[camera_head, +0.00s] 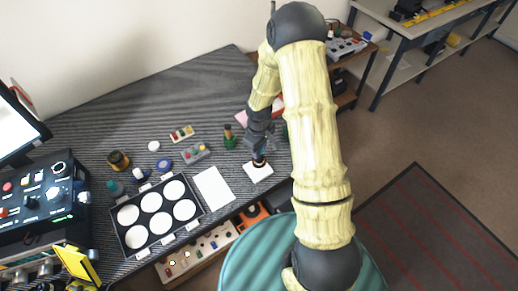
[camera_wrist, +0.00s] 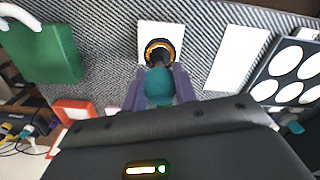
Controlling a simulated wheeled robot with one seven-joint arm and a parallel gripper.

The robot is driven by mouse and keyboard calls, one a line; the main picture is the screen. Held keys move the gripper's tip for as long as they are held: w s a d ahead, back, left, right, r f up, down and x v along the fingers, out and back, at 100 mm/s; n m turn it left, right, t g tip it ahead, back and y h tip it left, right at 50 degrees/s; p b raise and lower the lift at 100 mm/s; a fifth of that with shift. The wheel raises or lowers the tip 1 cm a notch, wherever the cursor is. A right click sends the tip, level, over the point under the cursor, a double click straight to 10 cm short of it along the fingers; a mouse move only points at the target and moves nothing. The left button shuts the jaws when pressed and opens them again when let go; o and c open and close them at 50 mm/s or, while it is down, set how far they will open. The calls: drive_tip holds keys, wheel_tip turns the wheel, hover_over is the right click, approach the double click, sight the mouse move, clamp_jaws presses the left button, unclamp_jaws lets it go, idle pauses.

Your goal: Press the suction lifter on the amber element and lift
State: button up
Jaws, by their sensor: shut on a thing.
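My gripper (camera_wrist: 159,82) has its two purple fingers shut on the teal bulb of the suction lifter (camera_wrist: 158,92). In the wrist view the lifter's dark lower end reaches toward the amber element (camera_wrist: 149,43), which shows as an orange-amber ring around it. The amber element lies on a white square pad (camera_wrist: 174,31). In the head view my gripper (camera_head: 259,146) points down over the same white pad (camera_head: 262,175), near the table's front edge. The lifter hides the middle of the element, and I cannot tell whether its cup touches the glass.
A white sheet (camera_head: 213,188) lies left of the pad. Beyond it is a black tray (camera_head: 179,230) with several round white wells. A grey block with coloured knobs (camera_head: 197,153) and small jars stand behind. A green box (camera_wrist: 45,52) is left in the wrist view.

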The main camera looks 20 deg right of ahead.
drive_tip(key=shift+r+p, duration=2.05)
drive_tip(key=shift+r, duration=0.65)
